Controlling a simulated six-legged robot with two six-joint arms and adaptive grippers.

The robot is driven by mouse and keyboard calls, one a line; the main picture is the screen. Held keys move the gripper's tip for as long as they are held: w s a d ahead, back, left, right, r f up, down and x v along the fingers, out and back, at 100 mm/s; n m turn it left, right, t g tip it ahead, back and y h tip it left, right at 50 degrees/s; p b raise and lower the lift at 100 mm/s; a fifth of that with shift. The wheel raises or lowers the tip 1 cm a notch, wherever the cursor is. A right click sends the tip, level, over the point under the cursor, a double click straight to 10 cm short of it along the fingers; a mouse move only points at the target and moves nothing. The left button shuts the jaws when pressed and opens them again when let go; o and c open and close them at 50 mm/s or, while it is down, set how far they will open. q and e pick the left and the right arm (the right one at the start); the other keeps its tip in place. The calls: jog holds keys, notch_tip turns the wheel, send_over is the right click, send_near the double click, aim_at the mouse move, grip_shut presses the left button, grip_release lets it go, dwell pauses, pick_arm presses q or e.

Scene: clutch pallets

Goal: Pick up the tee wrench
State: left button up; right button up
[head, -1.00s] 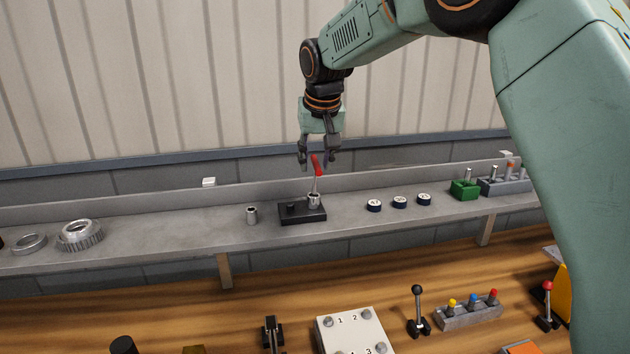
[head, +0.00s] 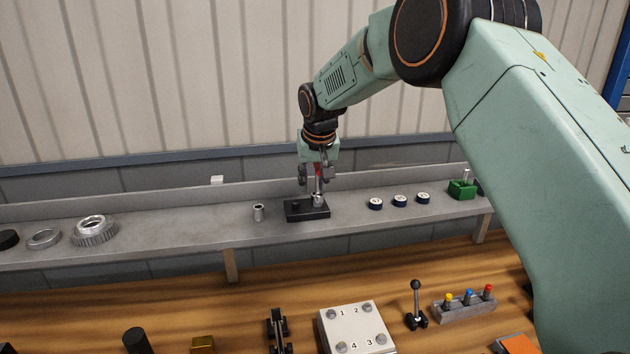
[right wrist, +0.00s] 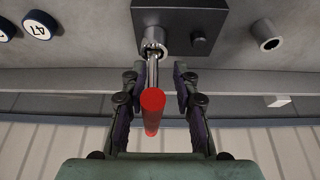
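The tee wrench (right wrist: 153,108) has a red handle and a metal shaft. It stands in a metal socket (right wrist: 155,38) on a black block (head: 294,215) on the grey shelf. Its red handle also shows in the head view (head: 318,170), partly hidden by my gripper. My right gripper (head: 314,186) is above the block, with its fingers on both sides of the wrench. In the right wrist view, my right gripper (right wrist: 163,92) is open, with a gap between each finger and the red handle. My left gripper is in neither view.
A loose metal socket (head: 259,212) stands left of the block. Several round numbered pieces (head: 400,200) lie to its right, then a green holder (head: 462,190). Metal rings (head: 94,231) lie at the shelf's left. The wooden bench below holds a numbered white plate (head: 352,326) and a lever (head: 416,305).

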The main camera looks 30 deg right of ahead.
jog(key=shift+c, duration=0.7)
jog(key=shift+w+d+f, duration=0.25)
jog(key=shift+d+f, duration=0.15)
jog(key=shift+d, duration=0.2)
grip_shut()
jog(key=shift+a+r, duration=0.1)
jog(key=shift+a, duration=0.25)
jog(key=shift+d, duration=0.1)
jog(key=shift+d+r, duration=0.1)
jog(key=shift+r, duration=0.1)
notch_tip(320, 180, up, 8)
jog(key=shift+r+b, duration=0.25)
jog(key=shift+b, duration=0.45)
jog(key=shift+r, duration=0.6)
